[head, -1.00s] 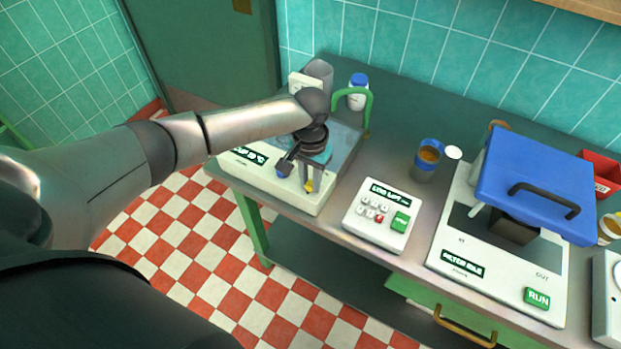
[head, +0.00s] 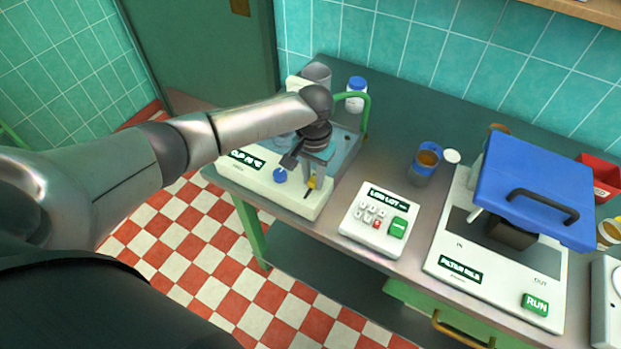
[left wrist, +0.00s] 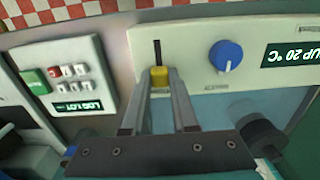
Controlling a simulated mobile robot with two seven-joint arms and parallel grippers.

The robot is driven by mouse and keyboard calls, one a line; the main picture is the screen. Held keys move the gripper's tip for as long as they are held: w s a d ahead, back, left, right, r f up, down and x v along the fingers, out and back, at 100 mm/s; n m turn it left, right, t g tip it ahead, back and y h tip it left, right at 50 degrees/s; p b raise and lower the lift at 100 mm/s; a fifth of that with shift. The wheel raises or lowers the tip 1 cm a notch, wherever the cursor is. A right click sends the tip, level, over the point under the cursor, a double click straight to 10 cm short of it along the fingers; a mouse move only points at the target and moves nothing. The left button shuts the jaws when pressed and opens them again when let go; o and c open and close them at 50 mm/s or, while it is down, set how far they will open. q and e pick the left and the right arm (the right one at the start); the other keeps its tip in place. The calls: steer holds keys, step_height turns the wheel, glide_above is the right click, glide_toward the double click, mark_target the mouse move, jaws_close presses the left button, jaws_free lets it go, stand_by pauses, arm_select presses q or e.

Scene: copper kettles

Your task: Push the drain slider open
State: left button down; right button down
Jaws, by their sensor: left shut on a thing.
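The drain slider is a small yellow tab (left wrist: 159,77) on the front panel of the cream water-bath unit (head: 262,185). It also shows in the head view (head: 311,182). My left gripper (left wrist: 160,84) is shut on the yellow tab, with a finger on each side of it. A bare dark slot (left wrist: 157,52) runs from the tab toward the unit's front edge. In the head view my left wrist hides part of the unit. My right gripper is not in view.
A blue knob (left wrist: 226,56) sits beside the slider. A keypad box (head: 374,218) stands to the right, with bare bench between. A green curved pipe (head: 362,108) rises behind my gripper. A blue-lidded machine (head: 531,195) stands farther right.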

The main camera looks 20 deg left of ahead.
arm_select(q)
steer(key=shift+w, duration=0.45)
steer(key=shift+r, duration=0.1)
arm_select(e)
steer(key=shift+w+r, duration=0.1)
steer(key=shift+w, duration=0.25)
arm_select(q)
steer(key=c, duration=0.7)
jaws_free()
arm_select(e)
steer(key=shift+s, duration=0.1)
arm_select(q)
step_height(320, 180, up, 15)
steer(key=shift+r+p, duration=0.1)
steer(key=shift+p, duration=0.7)
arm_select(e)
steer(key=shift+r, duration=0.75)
